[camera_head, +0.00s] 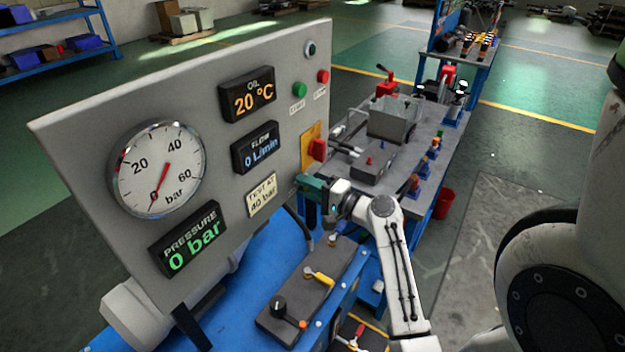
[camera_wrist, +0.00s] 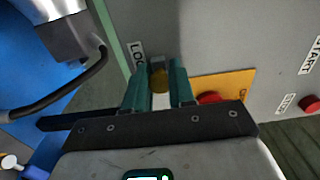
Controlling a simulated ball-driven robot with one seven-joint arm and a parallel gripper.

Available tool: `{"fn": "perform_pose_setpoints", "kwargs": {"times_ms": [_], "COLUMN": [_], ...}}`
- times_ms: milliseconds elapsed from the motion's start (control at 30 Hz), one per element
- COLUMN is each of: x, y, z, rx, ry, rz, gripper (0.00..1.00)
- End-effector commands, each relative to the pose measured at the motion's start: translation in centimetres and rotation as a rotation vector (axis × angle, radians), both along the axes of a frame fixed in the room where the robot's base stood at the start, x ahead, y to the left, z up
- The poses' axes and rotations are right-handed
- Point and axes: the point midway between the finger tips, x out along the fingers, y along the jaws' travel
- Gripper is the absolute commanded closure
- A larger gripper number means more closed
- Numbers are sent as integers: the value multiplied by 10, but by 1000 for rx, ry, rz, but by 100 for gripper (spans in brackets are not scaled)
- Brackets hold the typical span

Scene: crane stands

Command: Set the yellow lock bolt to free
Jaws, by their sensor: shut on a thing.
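The yellow lock bolt (camera_wrist: 159,82) shows as a round yellow knob on the grey panel in the wrist view, between my two green fingertips. My gripper (camera_wrist: 162,75) is shut on it. A label starting "LO" (camera_wrist: 137,58) is on the panel just left of the bolt; its rest is hidden by a finger. In the head view my gripper (camera_head: 308,184) is at the right edge of the grey panel (camera_head: 215,155), below the yellow plate, and the bolt is hidden there. Whether the bolt is at locked or free I cannot tell.
A red knob (camera_head: 318,150) on a yellow plate (camera_head: 308,132) is close above my gripper. Green (camera_head: 299,90) and red (camera_head: 323,76) buttons sit higher on the panel. A black hose (camera_wrist: 70,90) hangs nearby. The gauge (camera_head: 160,168) reads about 0 bar.

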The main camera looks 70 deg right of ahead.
Motion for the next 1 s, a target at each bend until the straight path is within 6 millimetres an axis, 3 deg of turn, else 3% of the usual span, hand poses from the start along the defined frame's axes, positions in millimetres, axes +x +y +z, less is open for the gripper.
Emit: {"fn": "perform_pose_setpoints", "kwargs": {"times_ms": [133,467,500,667,1000], "x": [5,6,6,6,2], "y": [22,26,26,26,25], "z": [0,-1,-1,-1,-1], "rx": [3,3,3,2,1], "ry": [4,2,2,3,2], "rz": [6,7,8,7,3], "gripper": [100,100,73,58,55]}}
